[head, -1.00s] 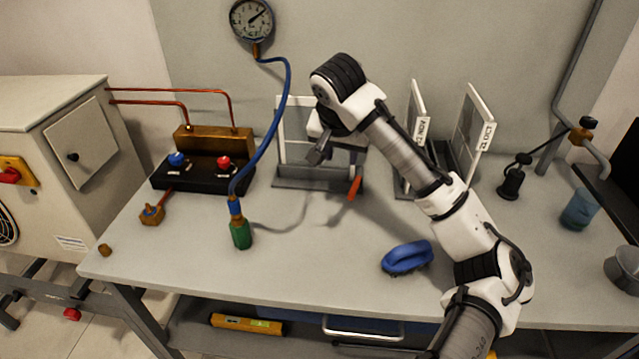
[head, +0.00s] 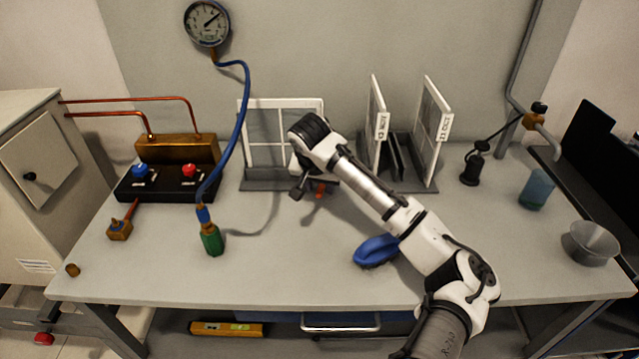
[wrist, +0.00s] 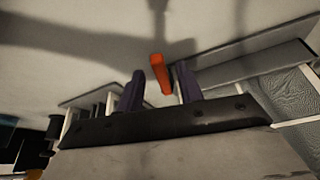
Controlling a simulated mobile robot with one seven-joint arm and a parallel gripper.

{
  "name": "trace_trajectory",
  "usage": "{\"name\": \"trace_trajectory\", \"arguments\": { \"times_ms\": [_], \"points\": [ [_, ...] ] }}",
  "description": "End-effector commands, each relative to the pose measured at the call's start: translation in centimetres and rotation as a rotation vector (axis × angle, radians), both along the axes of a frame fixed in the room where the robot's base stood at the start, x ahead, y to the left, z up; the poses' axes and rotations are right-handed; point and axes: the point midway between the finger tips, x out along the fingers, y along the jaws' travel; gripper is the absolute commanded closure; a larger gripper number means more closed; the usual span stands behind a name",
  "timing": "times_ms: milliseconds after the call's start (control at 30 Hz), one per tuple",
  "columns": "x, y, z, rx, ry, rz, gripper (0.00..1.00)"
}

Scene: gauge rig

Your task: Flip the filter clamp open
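A white-framed filter panel (head: 283,108) stands upright on a grey base (head: 262,184) at the back of the bench. The orange lever, which looks like the clamp handle (head: 320,187), is at the right end of that base, partly hidden by my arm. In the wrist view the orange lever (wrist: 160,74) shows beyond and between my two dark fingertips. My gripper (wrist: 160,88) is open, with a clear gap between its fingers and nothing held. In the head view my gripper (head: 298,192) is low beside the lever. I cannot tell whether it touches it.
Two more upright panels (head: 377,125) stand right of my wrist. A blue hose (head: 242,115) runs from the gauge (head: 207,23) to a green fitting (head: 212,240). A blue brush (head: 376,251) lies near my forearm.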

Motion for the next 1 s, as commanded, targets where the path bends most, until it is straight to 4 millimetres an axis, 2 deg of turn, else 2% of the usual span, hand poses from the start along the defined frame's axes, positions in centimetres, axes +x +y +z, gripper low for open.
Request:
{"name": "trace_trajectory", "arguments": {
  "times_ms": [333, 633, 1000],
  "points": [
    [0.19, -0.04, -0.48, 0.0, -0.001, 0.0, 0.64],
    [0.19, -0.03, -0.44, 0.0, -0.001, 0.0, 1.0],
    [0.14, -0.24, -0.44, 0.004, 0.0, 0.031, 1.0]
  ]
}}
